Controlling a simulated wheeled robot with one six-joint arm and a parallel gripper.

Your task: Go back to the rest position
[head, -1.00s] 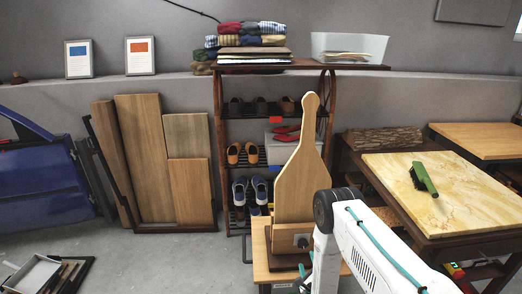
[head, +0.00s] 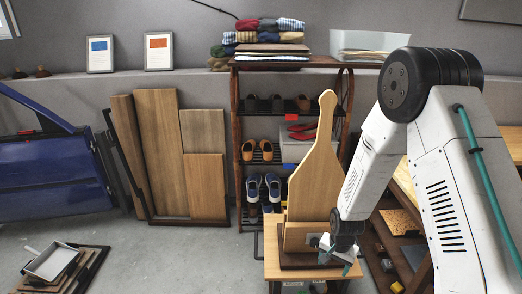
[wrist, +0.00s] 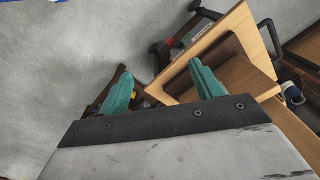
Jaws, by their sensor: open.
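My gripper (head: 338,262) hangs low at the right of centre in the head view, at the end of my raised, bent white arm. It is close to the front right of a small wooden table (head: 290,268) bearing a paddle-shaped wooden board (head: 315,185) on a stand. The gap between fingertips and table cannot be judged exactly.
A blue car door (head: 45,170) stands at the far left. Leaning wood panels (head: 160,150) and a shoe rack (head: 262,133) stand behind. The floor (head: 180,262) between is clear. My arm partly hides the right-hand tables.

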